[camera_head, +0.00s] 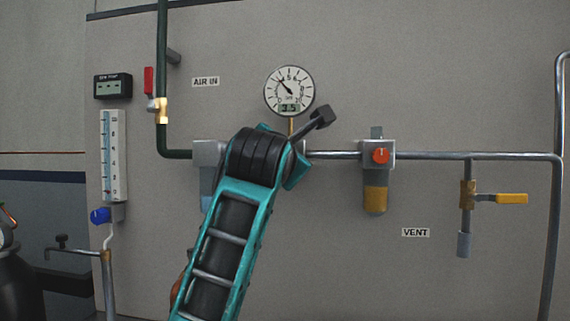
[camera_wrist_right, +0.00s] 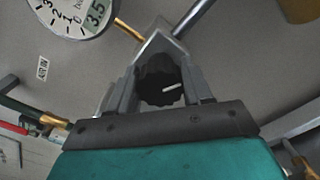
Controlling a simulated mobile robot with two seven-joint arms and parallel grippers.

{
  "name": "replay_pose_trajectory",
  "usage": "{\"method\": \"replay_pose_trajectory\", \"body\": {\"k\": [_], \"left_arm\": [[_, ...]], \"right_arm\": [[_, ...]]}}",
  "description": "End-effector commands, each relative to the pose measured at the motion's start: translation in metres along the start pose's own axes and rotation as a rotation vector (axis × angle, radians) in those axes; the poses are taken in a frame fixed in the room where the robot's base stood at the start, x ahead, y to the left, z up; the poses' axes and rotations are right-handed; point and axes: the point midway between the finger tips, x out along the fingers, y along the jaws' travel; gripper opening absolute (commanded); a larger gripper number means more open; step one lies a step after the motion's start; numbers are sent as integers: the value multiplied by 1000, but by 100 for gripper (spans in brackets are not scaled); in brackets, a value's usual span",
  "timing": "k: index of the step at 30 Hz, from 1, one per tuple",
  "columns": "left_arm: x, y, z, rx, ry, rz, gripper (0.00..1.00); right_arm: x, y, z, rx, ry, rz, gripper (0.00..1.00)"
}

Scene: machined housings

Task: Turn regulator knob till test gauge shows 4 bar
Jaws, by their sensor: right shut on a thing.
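The test gauge (camera_head: 289,91) is a round white dial on the pipe, and its digital window reads 3.5. Part of it shows at the upper left of the right wrist view (camera_wrist_right: 80,14), again with 3.5. The regulator knob (camera_wrist_right: 158,77) is black with a white mark, and sits between the fingers of my right gripper (camera_wrist_right: 160,92). The gripper is shut on it. In the head view my right arm hides the knob and most of the regulator body (camera_head: 208,153). My left gripper is in neither view.
Right of the regulator stand a filter unit with an orange knob (camera_head: 381,155) and a vent valve with a yellow handle (camera_head: 511,198). At left are a red-handled air valve (camera_head: 149,80), a flow tube (camera_head: 114,155) and a blue knob (camera_head: 100,215).

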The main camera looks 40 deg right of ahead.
Motion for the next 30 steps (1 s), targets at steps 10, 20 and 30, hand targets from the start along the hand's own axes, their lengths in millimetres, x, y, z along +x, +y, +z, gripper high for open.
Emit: {"method": "replay_pose_trajectory", "body": {"k": [10,20,30], "left_arm": [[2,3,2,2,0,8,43],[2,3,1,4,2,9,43],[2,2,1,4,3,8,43]], "right_arm": [[-1,1,3,73,-7,5,19],[-1,2,3,74,-8,5,19],[0,1,2,71,-4,2,73]]}}
